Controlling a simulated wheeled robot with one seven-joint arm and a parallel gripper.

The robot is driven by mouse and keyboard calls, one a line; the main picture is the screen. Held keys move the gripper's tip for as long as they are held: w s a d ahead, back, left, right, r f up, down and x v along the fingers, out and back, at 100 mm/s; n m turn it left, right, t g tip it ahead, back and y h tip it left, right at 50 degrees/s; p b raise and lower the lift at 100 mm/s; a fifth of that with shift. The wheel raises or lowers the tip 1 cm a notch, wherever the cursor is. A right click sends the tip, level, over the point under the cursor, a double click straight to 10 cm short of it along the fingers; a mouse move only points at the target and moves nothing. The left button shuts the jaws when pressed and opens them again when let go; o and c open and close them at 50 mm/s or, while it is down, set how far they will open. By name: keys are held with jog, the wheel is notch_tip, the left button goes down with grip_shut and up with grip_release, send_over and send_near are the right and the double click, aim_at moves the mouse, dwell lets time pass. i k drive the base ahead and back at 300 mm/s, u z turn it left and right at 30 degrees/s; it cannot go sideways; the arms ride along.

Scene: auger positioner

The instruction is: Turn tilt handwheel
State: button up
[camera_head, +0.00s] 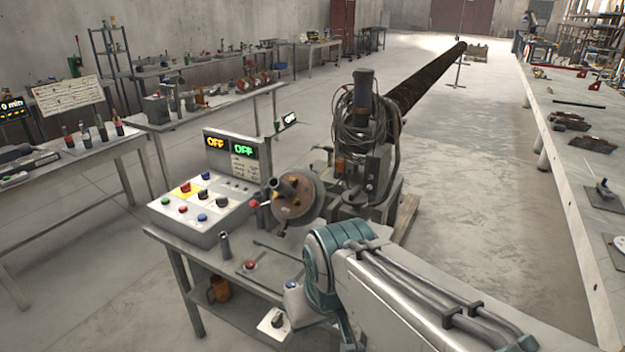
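A round brown handwheel (305,208) with a dark central hub stands upright at the front of the auger positioner (352,200). A short handle with a red knob (254,204) sticks out at its left side. No label shows whether this wheel is the tilt one. My arm comes in from the lower right, and its teal joint is below and right of the wheel, apart from it in the picture. My gripper does not show; the arm bends down and away at the teal joint, so its opening cannot be seen.
A long dark auger (425,78) runs back from the machine. A long table (575,190) lines the right side. Floor between is clear.

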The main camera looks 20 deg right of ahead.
aim_at(354, 197)
jog(key=z, duration=0.05)
jog(key=i, duration=0.9)
jog(key=z, duration=0.5)
